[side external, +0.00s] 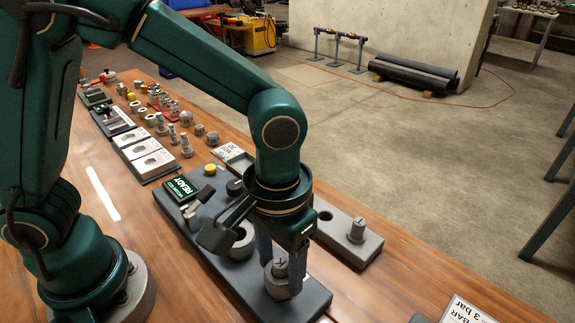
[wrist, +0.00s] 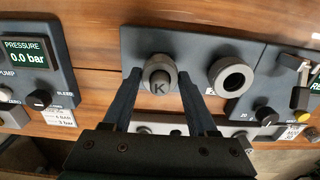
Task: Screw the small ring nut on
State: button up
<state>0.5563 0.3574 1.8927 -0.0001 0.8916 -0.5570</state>
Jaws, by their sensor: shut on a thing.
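The small ring nut (wrist: 152,63) is a grey ring around a round grey piece marked K (wrist: 159,88) in the wrist view. My gripper (wrist: 159,78) has one finger on each side of the ring nut and is shut on it. In the side view my gripper (side external: 282,272) points down at the near end of the dark base plate (side external: 225,278), with the ring nut (side external: 275,288) between its fingers. The ring looks low at the plate, but I cannot tell whether it touches it or how its thread sits.
A second, open grey ring (wrist: 232,75) is on the same plate, beside the gripper. A grey block (side external: 340,245) with a hole and a standing plug (side external: 357,232) lies to the right. A READY display (side external: 182,187) is at the plate's far end. Several fittings (side external: 160,125) stand farther back.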

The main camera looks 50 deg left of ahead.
jog(key=shift+f, duration=0.35)
dwell(0.4)
jog(key=m, duration=0.4)
jog(key=shift+m, duration=1)
jog(key=m, duration=0.2)
jog(key=shift+m, duration=0.3)
jog(key=m, duration=0.3)
